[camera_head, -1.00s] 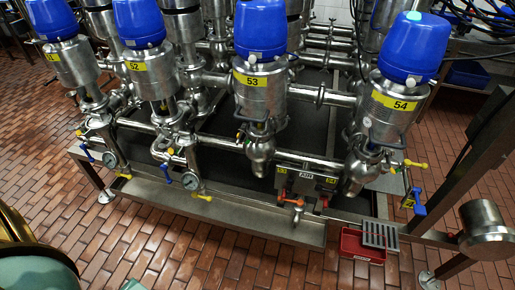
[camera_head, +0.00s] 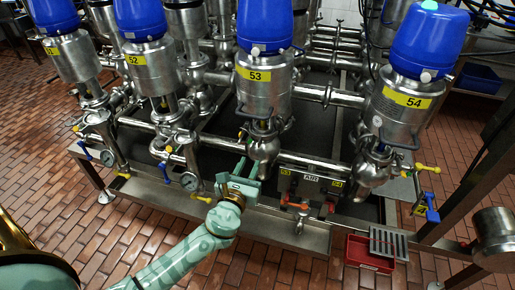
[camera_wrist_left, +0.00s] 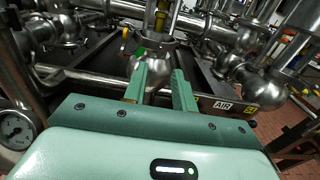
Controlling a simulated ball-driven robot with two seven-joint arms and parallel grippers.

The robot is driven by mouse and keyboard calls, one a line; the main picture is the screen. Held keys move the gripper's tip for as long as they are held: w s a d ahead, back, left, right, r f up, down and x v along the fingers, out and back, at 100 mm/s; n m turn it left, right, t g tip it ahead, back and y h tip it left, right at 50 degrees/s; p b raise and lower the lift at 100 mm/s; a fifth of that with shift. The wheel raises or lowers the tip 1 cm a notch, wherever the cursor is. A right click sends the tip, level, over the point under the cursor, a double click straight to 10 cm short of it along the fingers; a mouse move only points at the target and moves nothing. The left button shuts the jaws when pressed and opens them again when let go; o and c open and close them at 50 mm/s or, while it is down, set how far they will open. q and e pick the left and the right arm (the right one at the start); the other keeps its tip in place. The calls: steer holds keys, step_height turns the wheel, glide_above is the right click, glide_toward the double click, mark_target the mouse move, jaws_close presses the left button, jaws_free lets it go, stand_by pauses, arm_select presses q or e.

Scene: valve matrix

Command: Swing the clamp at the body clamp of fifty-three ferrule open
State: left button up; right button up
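Valve 53 (camera_head: 265,92) stands in the front row, a steel cylinder with a blue cap and yellow label. Below it a narrow neck with a clamp region (camera_head: 262,131) meets a rounded steel body (camera_head: 264,150). The clamp itself is too small to make out. My left gripper (camera_head: 252,168) is open and empty, just below and in front of that body. In the left wrist view its two green fingers (camera_wrist_left: 163,76) stand apart, with a rounded steel body (camera_wrist_left: 148,63) beyond them, partly hidden by the left finger. My right gripper is not in view.
Valve 52 (camera_head: 150,72) and valve 54 (camera_head: 402,105) flank valve 53. A red bin (camera_head: 368,254) stands on the brick floor, which is open in front.

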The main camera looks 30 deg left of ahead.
arm_select(q)
steer(key=b+x, duration=0.1)
steer(key=x, duration=0.7)
steer(key=shift+w, duration=0.2)
jaws_close()
